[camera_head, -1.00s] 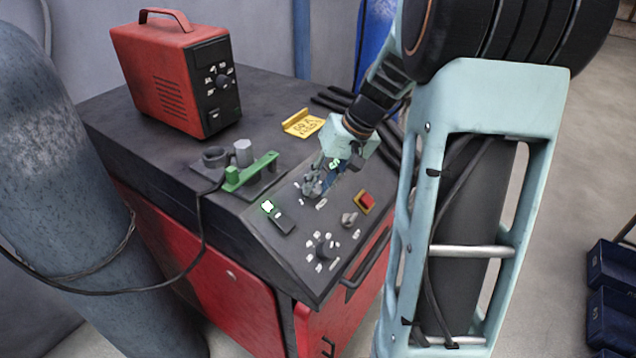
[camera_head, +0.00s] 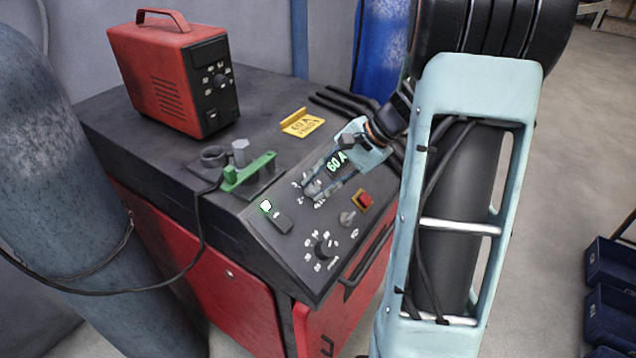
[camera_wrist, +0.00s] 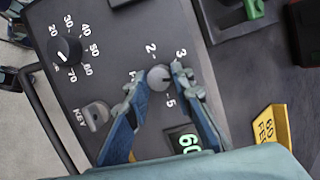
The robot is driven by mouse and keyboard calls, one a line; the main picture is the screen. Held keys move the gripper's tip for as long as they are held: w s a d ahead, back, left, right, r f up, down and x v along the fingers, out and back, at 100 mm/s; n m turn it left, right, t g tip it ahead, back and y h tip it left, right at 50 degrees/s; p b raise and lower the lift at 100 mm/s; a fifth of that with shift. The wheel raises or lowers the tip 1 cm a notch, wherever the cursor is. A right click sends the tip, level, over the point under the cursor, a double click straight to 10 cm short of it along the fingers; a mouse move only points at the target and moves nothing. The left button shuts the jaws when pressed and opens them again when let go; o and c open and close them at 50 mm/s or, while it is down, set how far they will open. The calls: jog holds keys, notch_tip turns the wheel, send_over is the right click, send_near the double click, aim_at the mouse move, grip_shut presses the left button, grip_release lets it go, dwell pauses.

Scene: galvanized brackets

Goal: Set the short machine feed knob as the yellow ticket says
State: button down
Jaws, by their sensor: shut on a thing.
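The feed knob (camera_wrist: 159,78) is a round grey knob on the sloped panel, with 2, 3 and 5 readable around it in the wrist view. My gripper (camera_wrist: 158,74) is shut on it, a blue-grey finger on each side. In the head view, my gripper (camera_head: 318,187) covers most of that dial; its pointer is hidden. A green display (camera_head: 337,162) reads 60 A.
A key switch (camera_head: 347,217) and red switch (camera_head: 364,201) sit beside my gripper. A red box unit (camera_head: 165,75) and green clamp (camera_head: 250,172) are on top.

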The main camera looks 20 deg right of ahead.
jog(key=m, duration=0.3)
jog(key=shift+s+m+t+y, duration=0.1)
jog(key=shift+m+t+y, duration=0.2)
jog(key=shift+m+t, duration=0.1)
jog(key=m+t, duration=0.1)
jog(key=m, duration=0.2)
jog(key=shift+f+m, duration=0.1)
jog(key=shift+m, duration=0.2)
jog(key=m+t, duration=0.1)
jog(key=m, duration=0.2)
jog(key=shift+s+m+p, duration=0.1)
jog(key=shift+m+p, duration=0.2)
jog(key=shift+m, duration=0.1)
jog(key=shift+m+t, duration=0.5)
jog(key=shift+m, duration=1.5)
jog(key=c, duration=1.7)
grip_release()
jog(key=shift+s, duration=0.1)
